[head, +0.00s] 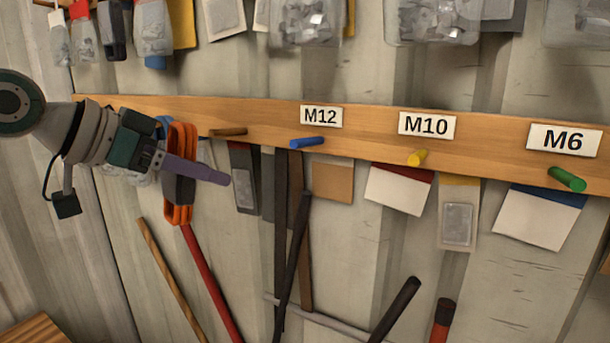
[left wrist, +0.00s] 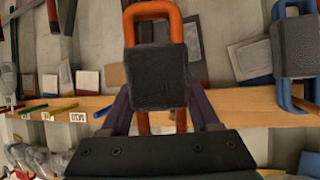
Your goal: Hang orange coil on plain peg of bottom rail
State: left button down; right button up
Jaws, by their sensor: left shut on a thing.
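The orange coil (head: 180,135) is an upright orange loop with a dark band (left wrist: 160,77) around its middle. My left gripper (head: 205,172), with purple fingers, is shut on the dark band and holds the coil clear of the floor. In the left wrist view the orange loop (left wrist: 190,38) shows above and below the band. The bottom rail (head: 270,118) is a wooden strip along the wall. Its plain brown peg (head: 228,132) is just right of the coil in the head view. I cannot tell the depth gap between them. My right gripper is out of view.
Blue (head: 307,143), yellow (head: 417,157) and green (head: 567,179) pegs sit right of the plain peg, under labels M12, M10 and M6. A blue coil (left wrist: 283,95) hangs by the rail. Tools and bags line the wall.

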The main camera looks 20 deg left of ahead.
pick_arm(q)
jog(key=shift+w+d+f+b, duration=0.15)
jog(key=shift+w+b, duration=0.5)
jog(key=shift+w, duration=0.65)
jog(key=shift+w+d+f+b, duration=0.15)
jog(key=shift+w+b, duration=0.5)
jog(key=shift+w, duration=0.6)
jog(key=shift+w+f+b, duration=0.15)
jog(key=shift+w+b, duration=0.5)
jog(key=shift+w, duration=0.65)
jog(key=shift+c, duration=0.2)
grip_release()
